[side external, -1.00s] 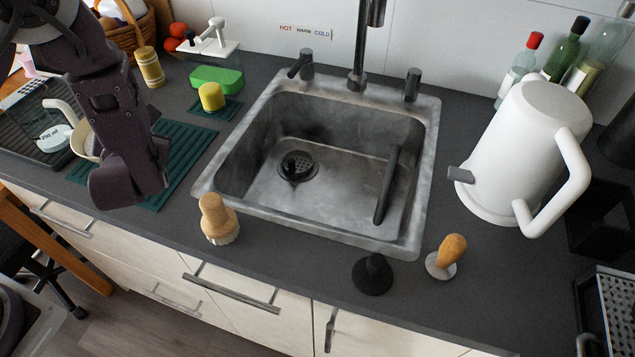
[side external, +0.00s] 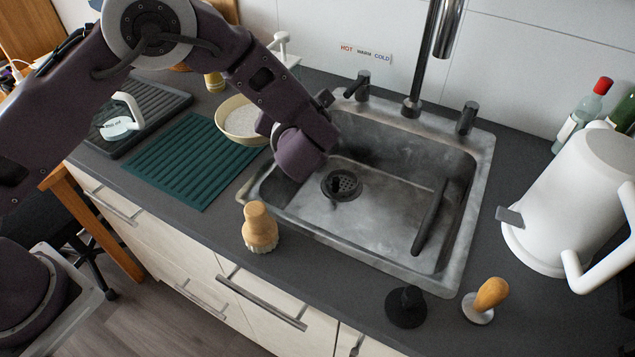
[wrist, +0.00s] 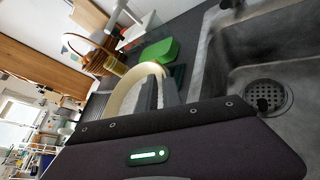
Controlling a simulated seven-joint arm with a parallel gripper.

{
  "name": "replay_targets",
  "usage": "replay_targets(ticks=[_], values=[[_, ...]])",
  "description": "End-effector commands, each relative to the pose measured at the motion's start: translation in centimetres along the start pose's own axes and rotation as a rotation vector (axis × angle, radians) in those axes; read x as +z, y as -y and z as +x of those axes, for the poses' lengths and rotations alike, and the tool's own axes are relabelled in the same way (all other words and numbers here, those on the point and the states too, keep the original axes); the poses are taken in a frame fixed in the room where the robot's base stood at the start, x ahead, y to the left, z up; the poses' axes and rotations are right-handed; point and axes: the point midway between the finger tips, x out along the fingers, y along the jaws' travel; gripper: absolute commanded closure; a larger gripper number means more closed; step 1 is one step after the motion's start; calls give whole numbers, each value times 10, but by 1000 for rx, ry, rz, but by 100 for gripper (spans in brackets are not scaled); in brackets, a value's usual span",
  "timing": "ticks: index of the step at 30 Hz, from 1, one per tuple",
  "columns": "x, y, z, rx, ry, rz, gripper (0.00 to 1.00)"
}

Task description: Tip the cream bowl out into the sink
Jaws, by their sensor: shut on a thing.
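The cream bowl (side external: 224,112) holds something white and grainy and looks roughly upright. It is left of the sink, by the right edge of the teal mat. My gripper (side external: 267,128) is shut on the bowl's right rim, with its body over the sink's left edge. The fingertips are mostly hidden in the side view. In the wrist view the bowl (wrist: 127,91) shows as a pale curved rim beside the finger. The grey metal sink (side external: 395,215) is empty apart from a dark bar on its right; its drain (side external: 341,185) is visible.
A wooden-handled brush (side external: 260,228) stands before the sink's front left corner. The tap (side external: 432,60) rises behind the sink. A black stopper (side external: 406,307) and wooden-handled tool (side external: 487,300) stand in front right. A white kettle (side external: 575,200) is at right. The teal mat (side external: 185,160) is clear.

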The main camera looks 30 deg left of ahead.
Motion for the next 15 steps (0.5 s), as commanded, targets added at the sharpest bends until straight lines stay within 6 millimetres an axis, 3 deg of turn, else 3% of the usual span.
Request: replay_targets(ticks=[1,6,10,15], values=[[11,23,-6,4,-4,-10,100],[42,89,-33,18,-22,-10,100],[58,127,-59,4,-19,0,100],[70,153,-83,-28,-5,19,100]])
